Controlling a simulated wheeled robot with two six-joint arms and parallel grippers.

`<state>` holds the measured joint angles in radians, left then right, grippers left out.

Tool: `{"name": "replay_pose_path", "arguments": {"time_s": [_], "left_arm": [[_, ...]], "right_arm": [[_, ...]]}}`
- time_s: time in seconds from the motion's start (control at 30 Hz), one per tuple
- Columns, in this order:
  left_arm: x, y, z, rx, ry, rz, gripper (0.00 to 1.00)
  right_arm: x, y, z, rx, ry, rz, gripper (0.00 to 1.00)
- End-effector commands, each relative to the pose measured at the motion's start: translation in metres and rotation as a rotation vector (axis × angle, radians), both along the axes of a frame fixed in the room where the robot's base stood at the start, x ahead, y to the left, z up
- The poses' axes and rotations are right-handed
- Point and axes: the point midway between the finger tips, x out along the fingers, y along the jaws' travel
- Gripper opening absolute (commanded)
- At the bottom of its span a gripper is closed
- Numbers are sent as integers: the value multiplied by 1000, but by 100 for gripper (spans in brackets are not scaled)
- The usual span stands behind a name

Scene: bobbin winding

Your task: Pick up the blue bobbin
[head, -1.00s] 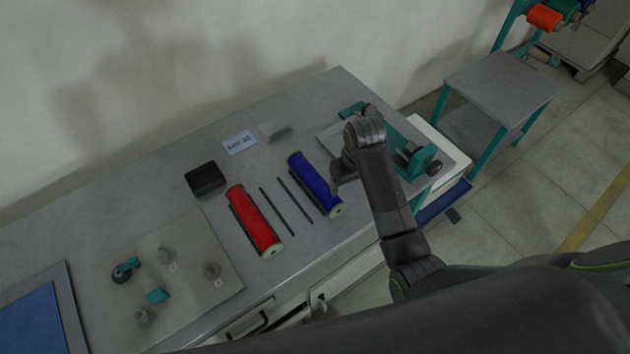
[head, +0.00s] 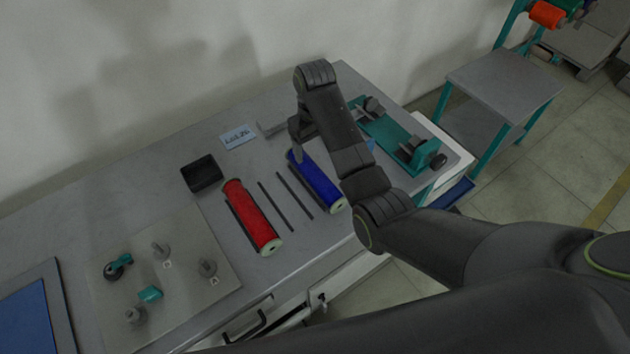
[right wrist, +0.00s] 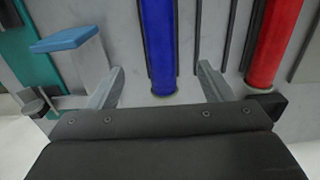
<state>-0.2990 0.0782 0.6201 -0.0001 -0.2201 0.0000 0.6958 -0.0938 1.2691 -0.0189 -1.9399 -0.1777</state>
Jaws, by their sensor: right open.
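The blue bobbin (head: 317,182) lies on the grey table to the right of two thin dark rods. Its far end is close to my right gripper and arm in the head view. My right gripper (head: 298,150) is above the far end of the bobbin, its fingers partly hidden by the arm. In the right wrist view the blue bobbin (right wrist: 159,45) runs between the two spread fingers of the right gripper (right wrist: 160,85), with space on both sides. The fingers are open and empty. My left gripper is not in view.
A red bobbin (head: 252,217) lies left of the rods (head: 276,206). A black box (head: 202,174), a label card (head: 238,136) and a teal winding fixture (head: 395,135) are on the table. A plate with small parts (head: 200,292) is at the lower left.

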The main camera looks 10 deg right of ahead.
Motion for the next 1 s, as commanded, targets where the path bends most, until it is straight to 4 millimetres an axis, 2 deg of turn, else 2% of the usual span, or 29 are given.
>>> {"name": "replay_pose_path", "arguments": {"time_s": [0.03,0.2,0.3,0.53,0.8,1.0], "left_arm": [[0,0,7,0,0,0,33],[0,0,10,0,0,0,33],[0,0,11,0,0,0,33],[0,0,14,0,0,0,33],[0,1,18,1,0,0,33],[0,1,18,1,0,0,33]], "right_arm": [[-2,0,-8,0,6,0,73],[-1,0,-40,-2,4,0,73],[-1,0,-51,-1,3,0,73],[-1,0,-65,-1,2,0,73],[-3,0,-100,-1,2,0,73],[-2,-1,-109,0,0,0,73]]}}
